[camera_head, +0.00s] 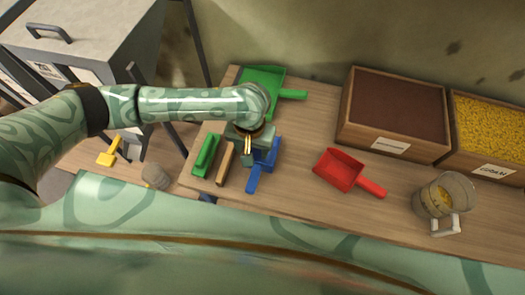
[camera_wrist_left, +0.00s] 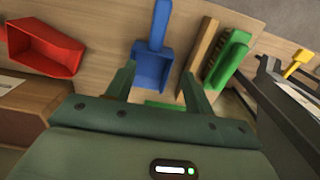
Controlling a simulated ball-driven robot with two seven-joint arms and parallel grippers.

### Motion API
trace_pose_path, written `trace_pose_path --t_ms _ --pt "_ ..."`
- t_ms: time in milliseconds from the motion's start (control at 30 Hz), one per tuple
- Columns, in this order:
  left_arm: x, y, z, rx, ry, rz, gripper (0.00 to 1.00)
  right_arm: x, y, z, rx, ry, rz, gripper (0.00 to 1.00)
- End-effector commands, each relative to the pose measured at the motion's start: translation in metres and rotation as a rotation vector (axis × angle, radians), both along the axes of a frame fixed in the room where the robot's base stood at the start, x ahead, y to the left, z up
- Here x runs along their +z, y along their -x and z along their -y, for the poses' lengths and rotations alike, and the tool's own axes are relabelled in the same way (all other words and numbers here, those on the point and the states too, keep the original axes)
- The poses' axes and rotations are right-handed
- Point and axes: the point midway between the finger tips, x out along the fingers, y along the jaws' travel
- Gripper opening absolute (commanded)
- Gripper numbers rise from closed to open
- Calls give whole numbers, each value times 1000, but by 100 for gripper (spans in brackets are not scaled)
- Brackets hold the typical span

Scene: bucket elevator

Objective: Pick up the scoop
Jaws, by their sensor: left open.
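A blue scoop (camera_head: 262,163) lies on the wooden table under my left gripper (camera_head: 248,150), its handle toward the table's front edge. In the left wrist view the blue scoop (camera_wrist_left: 153,66) sits between the tips of my open left gripper (camera_wrist_left: 158,80), whose fingers look apart from it. A red scoop (camera_head: 339,169) lies to the right, its handle pointing front right; it also shows in the left wrist view (camera_wrist_left: 43,48). A green scoop (camera_head: 262,80) lies at the back, partly hidden by my left arm. My right gripper is not in view.
A green brush-like piece (camera_head: 205,155) and a wooden piece (camera_head: 225,163) lie close left of the blue scoop. A brown-filled box (camera_head: 392,145) and a yellow-filled box (camera_head: 490,170) stand at the back right. A clear jug (camera_head: 443,195) stands front right.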

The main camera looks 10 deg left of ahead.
Motion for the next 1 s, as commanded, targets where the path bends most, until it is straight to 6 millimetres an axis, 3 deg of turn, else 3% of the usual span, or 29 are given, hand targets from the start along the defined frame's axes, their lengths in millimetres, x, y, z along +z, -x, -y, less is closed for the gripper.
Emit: trace_pose_path --t_ms 100,300,567,867,1000 --pt "-37 2 1 0 1 -6 53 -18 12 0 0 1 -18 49" --pt "-80 1 1 -1 0 -4 53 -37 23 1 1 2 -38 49" --pt "-99 1 2 -2 2 -1 53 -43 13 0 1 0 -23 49" --pt "-144 -2 9 -2 0 -2 53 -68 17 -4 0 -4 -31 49" --pt "-147 -2 9 -4 1 0 53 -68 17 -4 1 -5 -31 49"
